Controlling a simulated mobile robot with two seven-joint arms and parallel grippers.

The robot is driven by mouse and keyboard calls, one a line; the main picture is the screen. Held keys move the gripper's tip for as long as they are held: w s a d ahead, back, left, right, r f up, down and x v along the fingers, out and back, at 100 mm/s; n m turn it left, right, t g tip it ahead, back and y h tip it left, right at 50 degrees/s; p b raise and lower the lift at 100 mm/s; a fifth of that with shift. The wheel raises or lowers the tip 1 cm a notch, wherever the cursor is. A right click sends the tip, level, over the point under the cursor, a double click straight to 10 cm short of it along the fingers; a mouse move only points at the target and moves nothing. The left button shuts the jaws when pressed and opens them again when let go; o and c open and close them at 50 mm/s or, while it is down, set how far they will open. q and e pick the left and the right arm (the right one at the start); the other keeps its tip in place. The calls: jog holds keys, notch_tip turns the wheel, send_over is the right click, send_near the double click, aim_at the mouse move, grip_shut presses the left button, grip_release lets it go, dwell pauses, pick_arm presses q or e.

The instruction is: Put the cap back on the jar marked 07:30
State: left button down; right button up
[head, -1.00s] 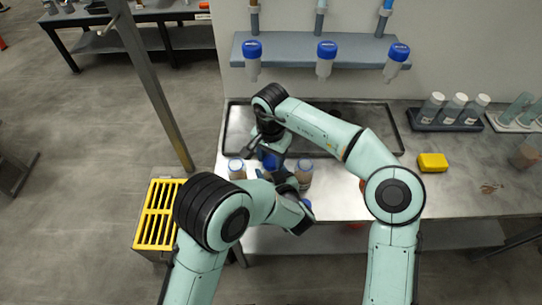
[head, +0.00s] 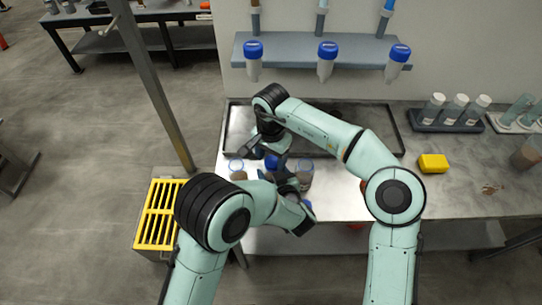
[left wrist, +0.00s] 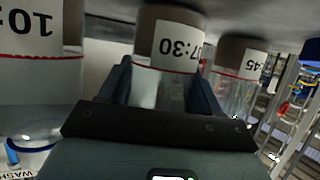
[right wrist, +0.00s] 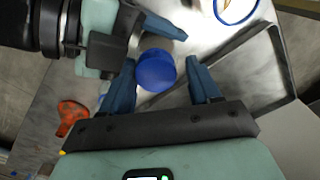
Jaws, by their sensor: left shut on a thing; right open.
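The jar marked 07:30 (left wrist: 165,60) shows upside down in the left wrist view, with brown matter at its bottom and a red line. My left gripper (left wrist: 165,85) is shut around its sides; in the head view it is mostly hidden by my arm. A blue cap (right wrist: 155,70) lies in the right wrist view between the spread fingers of my right gripper (right wrist: 163,80), apart from both. The cap also shows in the head view (head: 271,162) at the held jar's place. I cannot tell whether it is seated on the jar. My right gripper is open just above it.
A jar (head: 237,170) stands on the left and another jar (head: 305,175) on the right, close by. A dark tray (head: 345,115) lies behind. Blue-capped tubes (head: 326,62) hang from a shelf above.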

jog(key=shift+s+d, duration=0.1)
jog(key=shift+d, duration=0.05)
jog(key=shift+r, duration=2.3)
jog(key=shift+r, duration=0.1)
jog(key=shift+c, duration=1.4)
jog(key=shift+r+n, duration=1)
jog(key=shift+r, duration=0.6)
jog(key=shift+f, duration=0.1)
jog(key=shift+f, duration=3.9)
